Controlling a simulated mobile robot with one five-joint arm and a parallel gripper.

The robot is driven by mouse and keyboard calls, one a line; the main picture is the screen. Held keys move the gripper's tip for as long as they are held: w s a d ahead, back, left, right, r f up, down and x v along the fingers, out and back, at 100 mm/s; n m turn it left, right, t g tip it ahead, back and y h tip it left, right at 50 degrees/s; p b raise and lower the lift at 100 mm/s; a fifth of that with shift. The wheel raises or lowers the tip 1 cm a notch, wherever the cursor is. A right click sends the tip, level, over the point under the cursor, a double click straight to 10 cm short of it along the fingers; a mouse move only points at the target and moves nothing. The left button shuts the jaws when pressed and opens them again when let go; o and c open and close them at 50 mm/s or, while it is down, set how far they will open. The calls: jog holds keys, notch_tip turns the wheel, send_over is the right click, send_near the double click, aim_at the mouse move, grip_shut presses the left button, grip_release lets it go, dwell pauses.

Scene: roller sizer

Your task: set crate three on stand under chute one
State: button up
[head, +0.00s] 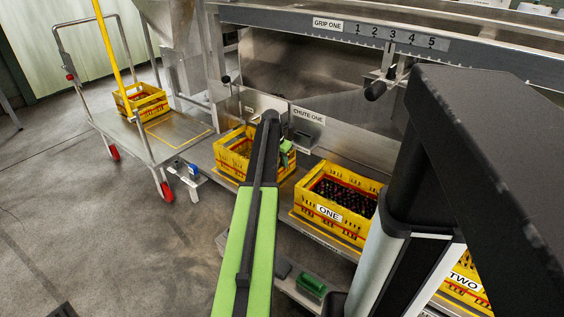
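A yellow and red crate (231,151) sits on the low stand (203,153) left of the CHUTE ONE label (308,115). My gripper (286,154) is at the right side of this crate, mostly hidden behind my arm. I cannot tell whether its fingers are open or touch the rim. The crate's label does not show, so I cannot tell whether it is crate three. Crate ONE (329,211), full of dark round fruit, stands to its right. Another yellow crate (146,103), with no readable label, is on the trolley at the left.
The trolley deck (133,139) has an empty yellow-outlined spot (178,129). Crate TWO (464,281) is partly visible at the lower right, behind my column. A handle with a dark knob (375,90) sticks out from the machine. The floor at the left is clear.

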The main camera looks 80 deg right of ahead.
jog(key=shift+o, duration=0.5)
jog(key=shift+r, duration=0.2)
jog(key=p+v, duration=1.2)
jog(key=shift+w+r, duration=0.1)
